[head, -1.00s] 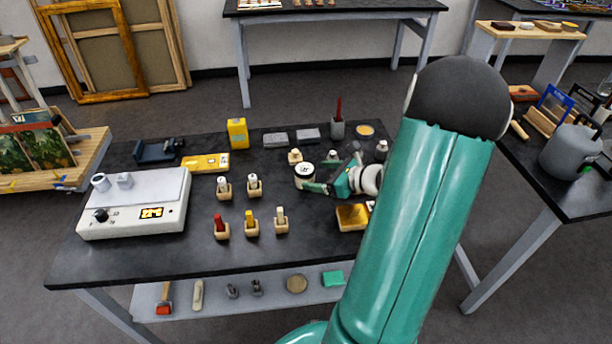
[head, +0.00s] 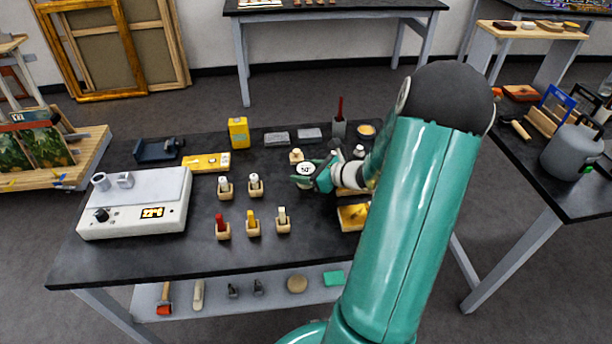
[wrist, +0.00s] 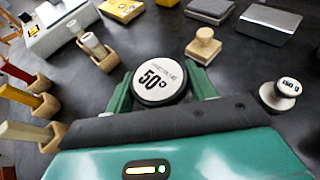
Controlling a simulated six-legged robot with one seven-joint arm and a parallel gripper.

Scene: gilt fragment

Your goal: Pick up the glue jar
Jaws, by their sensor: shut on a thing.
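The glue jar (head: 305,169) shows as a small round jar with a white lid, near the middle of the dark worktable. In the wrist view its lid (wrist: 159,80) has a dark rim and reads 50°. My gripper (head: 310,181) reaches it from the right. In the wrist view my green fingers (wrist: 160,92) are on both sides of the jar and closed on it. The jar looks upright. Its lower part is hidden, and I cannot tell whether it touches the table.
A wooden stamp-like block (wrist: 204,46) stands just beyond the jar, and a small silver weight (wrist: 280,94) is at the right. Several handled tools in wooden holders (head: 252,228) stand to the left. A white heater box (head: 140,205) is at the left end. A gold tray (head: 353,217) lies near my arm.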

